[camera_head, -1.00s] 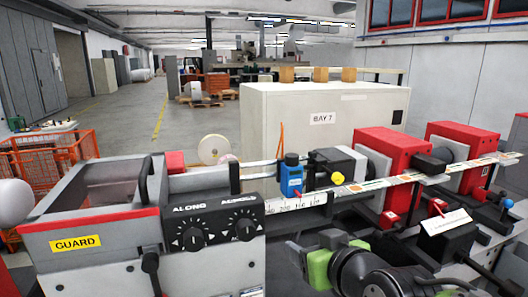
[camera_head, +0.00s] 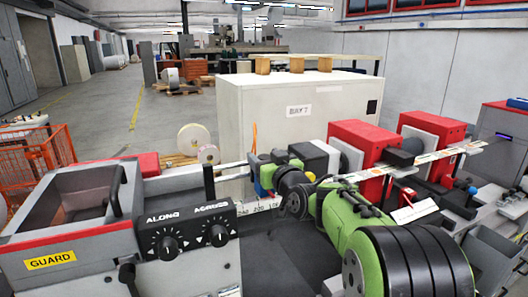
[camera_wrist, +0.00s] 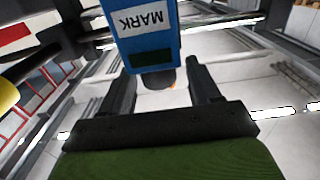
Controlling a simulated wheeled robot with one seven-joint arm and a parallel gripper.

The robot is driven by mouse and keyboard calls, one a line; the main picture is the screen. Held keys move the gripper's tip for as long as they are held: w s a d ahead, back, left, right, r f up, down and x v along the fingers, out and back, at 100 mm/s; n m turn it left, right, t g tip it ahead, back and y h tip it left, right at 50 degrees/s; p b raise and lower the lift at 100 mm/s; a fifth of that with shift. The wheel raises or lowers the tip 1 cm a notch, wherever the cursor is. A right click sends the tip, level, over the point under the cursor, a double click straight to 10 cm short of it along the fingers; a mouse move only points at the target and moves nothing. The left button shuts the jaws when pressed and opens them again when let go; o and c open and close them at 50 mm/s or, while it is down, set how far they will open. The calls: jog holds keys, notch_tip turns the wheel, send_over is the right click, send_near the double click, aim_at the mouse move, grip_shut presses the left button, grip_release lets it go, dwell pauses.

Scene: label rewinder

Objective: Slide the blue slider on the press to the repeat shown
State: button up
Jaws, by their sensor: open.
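The blue slider (camera_head: 259,188) on the press is mostly hidden behind my arm in the head view. Its white MARK label shows in the wrist view, where the blue slider (camera_wrist: 150,42) stands at the top centre. My gripper (camera_wrist: 163,80) is open, with one dark finger low on each side of the slider's near end. The picture does not settle whether either finger touches it. A white scale strip (camera_head: 258,207) with printed numbers runs below the slider; the reading at the slider is hidden. A white card (camera_head: 414,212) stands at right, its text unreadable.
A black dial panel marked ALONG and ACROSS (camera_head: 188,232) and the GUARD box (camera_head: 60,220) stand at left. Red-housed units (camera_head: 365,143) line the rail at right. A yellow knob (camera_wrist: 7,92) is close at the wrist view's left edge.

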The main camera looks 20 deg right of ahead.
jog(key=shift+w, duration=0.5)
jog(key=shift+s, duration=0.1)
grip_shut()
jog(key=shift+a+f+b, duration=0.1)
jog(key=shift+a+b, duration=0.15)
jog(key=shift+b, duration=0.05)
jog(key=a+b, duration=0.1)
jog(key=a, duration=0.3)
grip_release()
jog(key=shift+d, duration=0.35)
jog(key=shift+a, duration=0.15)
